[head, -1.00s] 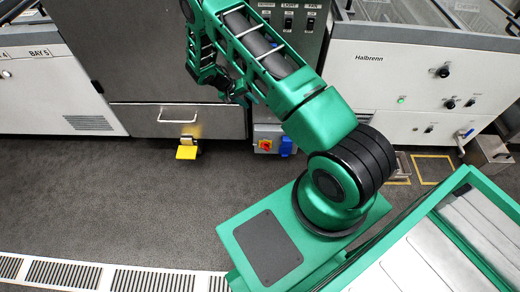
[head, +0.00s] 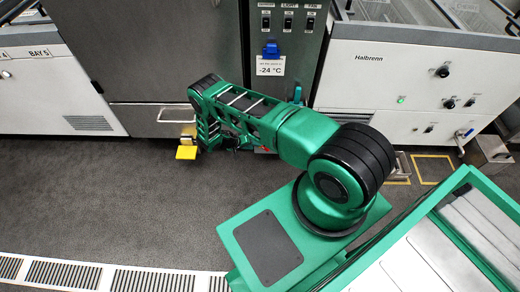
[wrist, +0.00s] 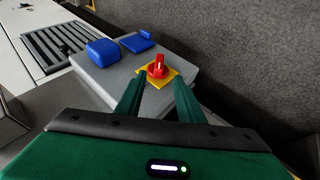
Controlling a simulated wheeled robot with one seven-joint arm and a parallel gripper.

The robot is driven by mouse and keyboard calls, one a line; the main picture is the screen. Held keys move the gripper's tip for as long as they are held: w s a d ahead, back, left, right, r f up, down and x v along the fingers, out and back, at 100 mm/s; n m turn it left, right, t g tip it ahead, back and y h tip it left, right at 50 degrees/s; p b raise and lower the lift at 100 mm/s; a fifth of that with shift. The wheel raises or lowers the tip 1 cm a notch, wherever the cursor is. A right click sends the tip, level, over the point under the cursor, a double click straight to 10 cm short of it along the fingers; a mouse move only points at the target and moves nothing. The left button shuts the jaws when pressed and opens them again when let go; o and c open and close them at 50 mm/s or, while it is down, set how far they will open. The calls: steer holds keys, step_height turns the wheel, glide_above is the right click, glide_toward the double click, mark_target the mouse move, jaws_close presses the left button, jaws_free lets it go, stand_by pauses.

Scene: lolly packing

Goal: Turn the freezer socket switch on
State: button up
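The freezer socket switch (wrist: 157,66) is a red rotary knob on a yellow plate (wrist: 170,77). It sits on a grey socket box (wrist: 97,78) with blue covers. In the wrist view, the two green fingers of my gripper (wrist: 158,86) are apart, one on each side of the knob's lower area, with nothing held. I cannot tell whether they touch the plate. The knob's handle points roughly up in that view. In the head view my arm hides most of the socket box and my gripper.
A grey freezer cabinet (head: 165,60) with a drawer handle (head: 175,115) stands behind my arm. A yellow pedal (head: 186,153) sticks out at its foot. A panel with switches and a -24 °C label (head: 271,67) is above. Open dark floor (head: 100,200) lies in front.

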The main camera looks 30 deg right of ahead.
mark_target(262, 147)
steer(key=x, duration=0.8)
steer(key=shift+c, duration=0.6)
